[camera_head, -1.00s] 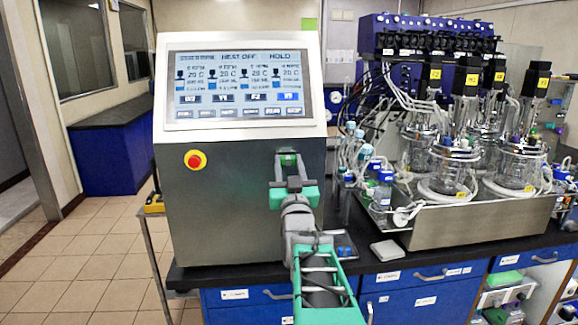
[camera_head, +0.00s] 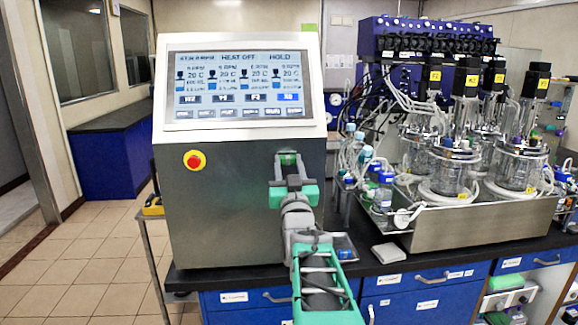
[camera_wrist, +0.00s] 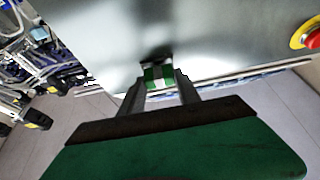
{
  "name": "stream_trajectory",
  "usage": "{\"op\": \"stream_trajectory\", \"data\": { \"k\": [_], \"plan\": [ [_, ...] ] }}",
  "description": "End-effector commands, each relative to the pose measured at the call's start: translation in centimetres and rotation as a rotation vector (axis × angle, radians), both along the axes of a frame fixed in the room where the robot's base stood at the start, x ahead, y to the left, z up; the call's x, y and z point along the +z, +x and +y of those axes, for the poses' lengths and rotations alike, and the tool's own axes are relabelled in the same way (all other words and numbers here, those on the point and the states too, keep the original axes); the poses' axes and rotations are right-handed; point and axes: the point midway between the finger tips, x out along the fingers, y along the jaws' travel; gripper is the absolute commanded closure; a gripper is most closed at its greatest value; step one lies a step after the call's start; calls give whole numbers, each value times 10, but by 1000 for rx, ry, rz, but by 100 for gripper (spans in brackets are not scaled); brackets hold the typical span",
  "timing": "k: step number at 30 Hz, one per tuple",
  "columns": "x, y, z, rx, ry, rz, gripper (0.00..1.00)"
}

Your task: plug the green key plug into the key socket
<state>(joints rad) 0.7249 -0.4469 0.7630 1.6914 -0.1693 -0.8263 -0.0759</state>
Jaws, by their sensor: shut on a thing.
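The green key plug (camera_wrist: 158,77) is between my fingertips in the wrist view, green with a pale band. My gripper (camera_wrist: 158,90) is shut on it, in front of the metal face of the control cabinet (camera_head: 232,220). In the head view my gripper (camera_head: 290,168) is at the right part of that face, with a bit of green plug showing above the fingers. A dark spot on the face lies just beyond the plug in the wrist view. The key socket itself is hidden behind the plug and fingers, and I cannot tell whether the plug is in it.
A red emergency button (camera_head: 194,160) on a yellow ring sits on the cabinet's left, with a lit touchscreen (camera_head: 238,86) above. Glass bioreactors (camera_head: 455,165) with tubing stand in a metal tray (camera_head: 470,228) to the right. A small white box (camera_head: 388,252) lies on the black bench.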

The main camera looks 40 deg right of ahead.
Motion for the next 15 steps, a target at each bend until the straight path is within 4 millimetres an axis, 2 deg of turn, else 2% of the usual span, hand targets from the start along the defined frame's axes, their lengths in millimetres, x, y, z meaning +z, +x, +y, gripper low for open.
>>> {"op": "stream_trajectory", "data": {
  "k": [15],
  "plan": [
    [0,7,-4,1,0,0,100]
  ]
}}
